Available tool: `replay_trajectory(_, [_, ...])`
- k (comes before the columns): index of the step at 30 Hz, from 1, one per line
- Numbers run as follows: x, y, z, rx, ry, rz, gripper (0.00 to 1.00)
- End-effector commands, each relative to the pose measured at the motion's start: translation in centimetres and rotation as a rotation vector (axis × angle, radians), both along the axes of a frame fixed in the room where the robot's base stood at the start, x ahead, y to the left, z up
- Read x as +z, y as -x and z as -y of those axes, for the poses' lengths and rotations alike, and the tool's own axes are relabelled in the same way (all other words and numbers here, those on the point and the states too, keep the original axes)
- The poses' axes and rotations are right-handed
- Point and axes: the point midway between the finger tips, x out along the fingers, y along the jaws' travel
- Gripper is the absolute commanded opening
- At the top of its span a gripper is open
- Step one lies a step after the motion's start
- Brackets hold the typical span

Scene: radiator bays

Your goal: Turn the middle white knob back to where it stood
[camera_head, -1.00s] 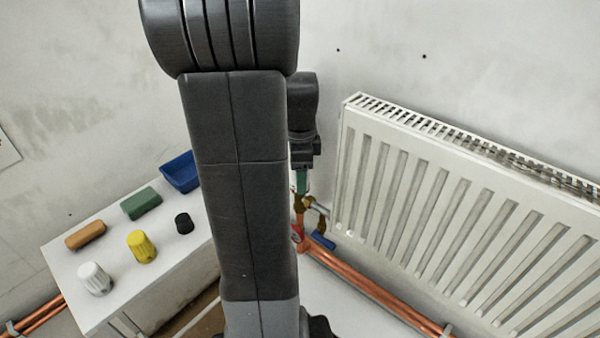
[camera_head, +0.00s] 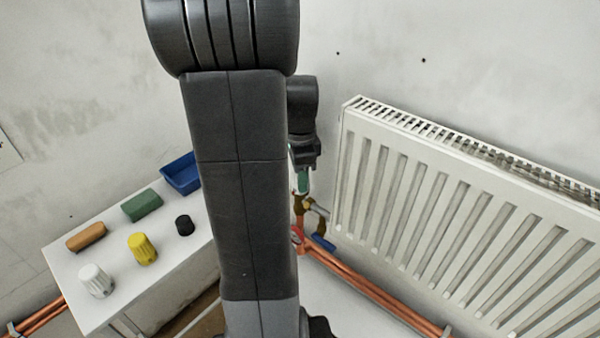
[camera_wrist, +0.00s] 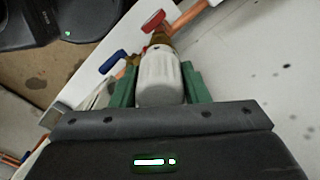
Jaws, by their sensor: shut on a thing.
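The white knob (camera_wrist: 160,78) sits on a brass valve body in the wrist view. The green fingers of my gripper (camera_wrist: 160,88) are on either side of it and shut on it. In the head view my gripper (camera_head: 302,180) points down at the valve beside the radiator's left end. The knob itself is hidden there behind the fingers and my arm.
A blue lever (camera_head: 323,243) and a red handle (camera_head: 296,235) are close below. Copper pipes (camera_head: 370,287) run under the radiator (camera_head: 440,210). At left, a white bench (camera_head: 70,262) holds a loose white knob (camera_head: 95,280), a yellow knob (camera_head: 142,248) and a blue bin (camera_head: 181,174).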

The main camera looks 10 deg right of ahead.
Motion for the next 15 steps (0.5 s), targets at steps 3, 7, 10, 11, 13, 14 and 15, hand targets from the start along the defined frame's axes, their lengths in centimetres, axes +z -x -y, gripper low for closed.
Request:
replay_trajectory(3, [0.20,-0.02,0.00,0.091,0.000,0.000,0.18])
replay_trajectory(7, [0.21,-0.03,0.01,0.212,0.000,0.000,0.18])
replay_trajectory(10, [0.20,-0.05,0.01,0.308,0.000,0.001,0.18])
replay_trajectory(11, [0.20,-0.05,0.01,0.337,0.000,0.001,0.18])
replay_trajectory(13, [0.20,-0.03,0.01,0.403,0.000,0.000,0.18])
replay_trajectory(14, [0.20,-0.03,0.01,0.432,0.000,0.000,0.18])
replay_trajectory(15, [0.20,-0.02,0.01,0.469,0.000,0.000,0.18])
